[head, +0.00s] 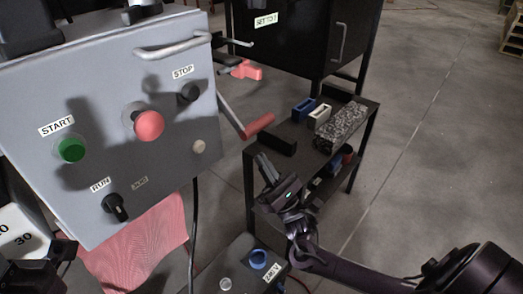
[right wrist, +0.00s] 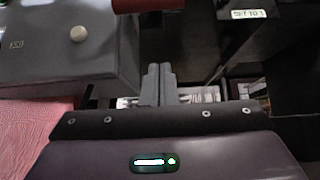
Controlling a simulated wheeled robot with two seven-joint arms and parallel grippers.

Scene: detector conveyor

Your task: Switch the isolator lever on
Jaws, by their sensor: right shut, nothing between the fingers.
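A lever with a metal arm and red grip (head: 257,125) sticks out from the right side of the grey control box (head: 150,55), slanting down to the right. I take it to be the isolator lever. Its red grip also shows at the top edge of the right wrist view (right wrist: 147,4). My right gripper (head: 263,162) is shut and empty, just below the red grip and apart from it in the picture. Its closed fingers show in the right wrist view (right wrist: 158,72). A dark part of mine at the lower left (head: 38,275) may be my left gripper; its fingers cannot be made out.
The box front carries a green START button (head: 71,149), a red mushroom button (head: 149,126), a black STOP button (head: 189,92) and a RUN knob (head: 115,207). A dark cart (head: 262,165) with small blocks stands behind my right gripper. A black cabinet (head: 300,40) is beyond.

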